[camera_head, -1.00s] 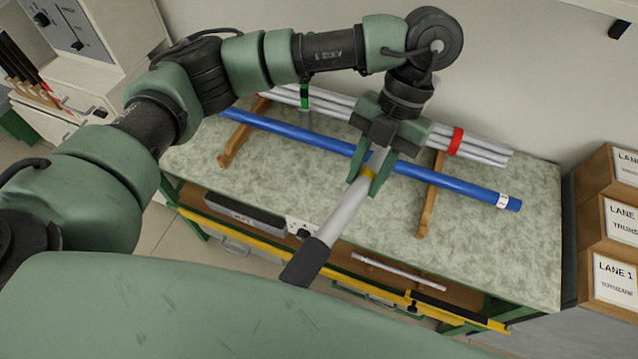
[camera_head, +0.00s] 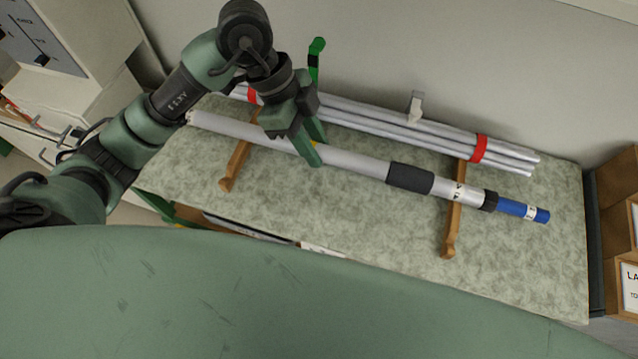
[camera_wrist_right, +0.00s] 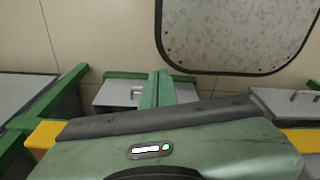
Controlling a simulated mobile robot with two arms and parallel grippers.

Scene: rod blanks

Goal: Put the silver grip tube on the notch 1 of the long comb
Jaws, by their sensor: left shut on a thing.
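The silver grip tube (camera_head: 355,163), with a black grip sleeve (camera_head: 411,177) and a black end collar (camera_head: 490,201), is in the head view. My left gripper (camera_head: 311,150) is shut on it left of the sleeve. The tube lies over the line of the blue rod, whose right end (camera_head: 537,215) shows beyond the collar. I cannot tell whether the tube is around or above that rod. The tube crosses above two wooden rests (camera_head: 236,165) (camera_head: 454,215). Their notches are hidden or too small to tell, so I cannot pick out the long comb.
Several silver tubes with red bands (camera_head: 478,149) lie along the back of the speckled bench (camera_head: 375,220). A green upright (camera_head: 315,62) and a grey upright (camera_head: 415,106) stand behind. Wooden boxes (camera_head: 618,205) stand at the right. The bench front is clear.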

